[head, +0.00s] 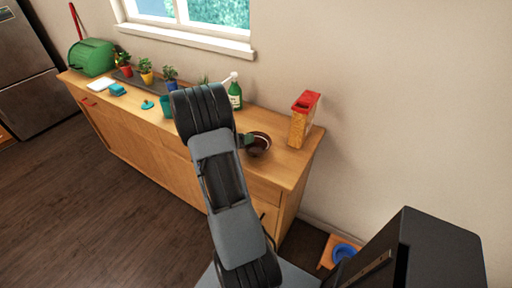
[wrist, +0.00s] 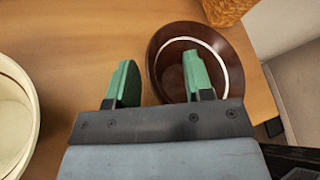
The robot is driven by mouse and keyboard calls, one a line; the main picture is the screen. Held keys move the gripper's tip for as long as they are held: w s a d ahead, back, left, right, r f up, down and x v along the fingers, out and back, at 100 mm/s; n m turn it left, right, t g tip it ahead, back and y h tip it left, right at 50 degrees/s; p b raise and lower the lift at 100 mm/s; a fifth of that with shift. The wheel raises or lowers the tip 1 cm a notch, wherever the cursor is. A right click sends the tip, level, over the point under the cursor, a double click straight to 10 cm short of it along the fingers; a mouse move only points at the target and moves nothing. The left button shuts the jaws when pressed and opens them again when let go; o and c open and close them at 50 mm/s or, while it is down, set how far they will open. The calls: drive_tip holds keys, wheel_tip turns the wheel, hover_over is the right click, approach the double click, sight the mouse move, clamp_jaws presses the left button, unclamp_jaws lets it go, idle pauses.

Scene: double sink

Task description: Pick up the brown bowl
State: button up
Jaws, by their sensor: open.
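The brown bowl (head: 259,144) stands on the right part of the wooden counter in the head view. In the wrist view the brown bowl (wrist: 221,48) is dark brown with a white ring inside. My gripper (wrist: 158,82) is open, with two green fingers. The right finger is over the bowl's inside and the left finger is outside it, to the left. The bowl's left wall lies between the fingers. I cannot tell whether either finger touches it. In the head view my arm hides most of my gripper (head: 246,140).
A container with a red lid (head: 303,120) stands right of the bowl, near the wall. A green bottle (head: 235,95) stands behind my arm. A cream round vessel (wrist: 14,115) is at the left in the wrist view. Potted plants and a green bin (head: 92,58) are farther left.

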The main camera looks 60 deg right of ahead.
drive_tip(key=shift+d, duration=0.15)
drive_tip(key=shift+c, duration=0.3)
clamp_jaws()
idle(0.3)
